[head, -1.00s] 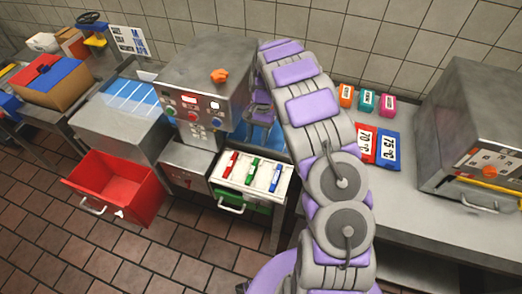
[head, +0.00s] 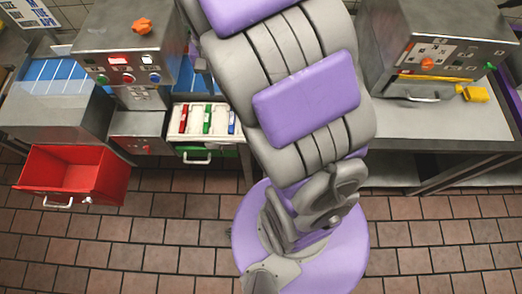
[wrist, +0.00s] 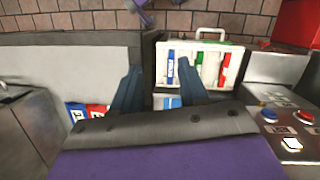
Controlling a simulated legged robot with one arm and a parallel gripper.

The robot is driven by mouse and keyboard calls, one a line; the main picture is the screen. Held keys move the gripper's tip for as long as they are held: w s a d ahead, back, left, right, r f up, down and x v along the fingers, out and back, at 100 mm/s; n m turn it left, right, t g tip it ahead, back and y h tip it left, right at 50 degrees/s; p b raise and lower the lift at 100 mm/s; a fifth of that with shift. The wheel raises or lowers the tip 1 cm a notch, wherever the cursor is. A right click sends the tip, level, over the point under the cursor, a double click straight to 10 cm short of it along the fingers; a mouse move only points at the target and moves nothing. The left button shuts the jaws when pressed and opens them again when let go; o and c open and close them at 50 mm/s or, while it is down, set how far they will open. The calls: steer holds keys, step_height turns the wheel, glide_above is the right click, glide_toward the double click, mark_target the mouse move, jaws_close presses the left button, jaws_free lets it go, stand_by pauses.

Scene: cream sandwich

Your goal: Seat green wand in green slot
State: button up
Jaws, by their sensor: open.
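The green wand (head: 207,119) stands in the white tray (head: 178,134), between a red wand (head: 184,118) and a blue wand (head: 232,121). In the wrist view the tray (wrist: 239,50) appears from the other side, with the blue wand (wrist: 171,66) left and the red wand (wrist: 225,68) right. My gripper (wrist: 158,78) is open, its two dark fingers apart with nothing clear between them. They show in front of the tray's left side. My gripper is out of the head view. I cannot make out a green slot clearly.
An open red drawer (head: 50,165) juts out left of the tray. A machine with an orange knob (head: 142,26) stands behind it. A steel machine with a yellow bar (head: 437,77) stands on the right table. Red and blue packs (wrist: 87,110) lie low left in the wrist view.

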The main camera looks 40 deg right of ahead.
steer(key=s+a+r+n, duration=0.1)
steer(key=s+n, duration=0.1)
steer(key=s, duration=0.9)
steer(key=s+a+r+n+t, duration=0.1)
steer(key=s+a+n, duration=0.1)
steer(key=s, duration=0.9)
steer(key=shift+n+h, duration=0.3)
steer(key=shift+n, duration=0.2)
steer(key=shift+a, duration=0.15)
